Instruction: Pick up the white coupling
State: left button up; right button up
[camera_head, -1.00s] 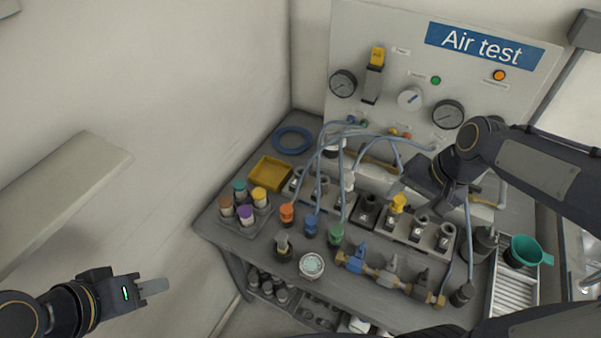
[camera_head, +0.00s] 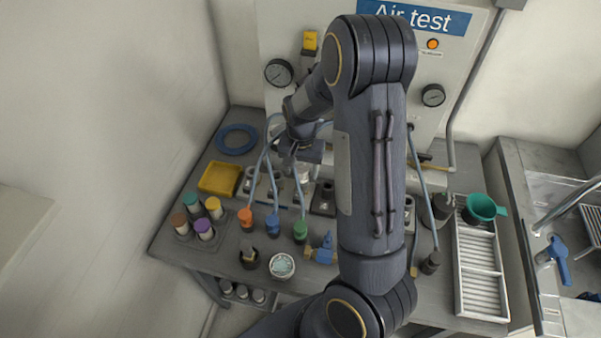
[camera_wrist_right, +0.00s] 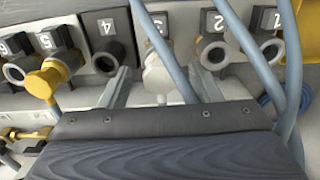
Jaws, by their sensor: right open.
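The white coupling (camera_wrist_right: 160,78) sits at the socket marked 3 in the right wrist view. In the head view a small part of it (camera_head: 304,173) shows just below my right gripper (camera_head: 301,157). In the right wrist view my right gripper (camera_wrist_right: 161,88) is open, with one finger on each side of the coupling. I cannot tell whether the fingers touch it. A blue hose crosses in front of part of the coupling. My left gripper is out of view.
Several blue hoses (camera_head: 270,165) hang close around the gripper. Sockets 4 (camera_wrist_right: 105,45) and 2 (camera_wrist_right: 215,40) flank the coupling. A yellow coupling (camera_wrist_right: 45,80) is at socket 5. Orange (camera_head: 245,217), blue (camera_head: 272,223) and green (camera_head: 300,231) fittings stand in front.

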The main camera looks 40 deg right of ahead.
notch_tip(320, 180, down, 2)
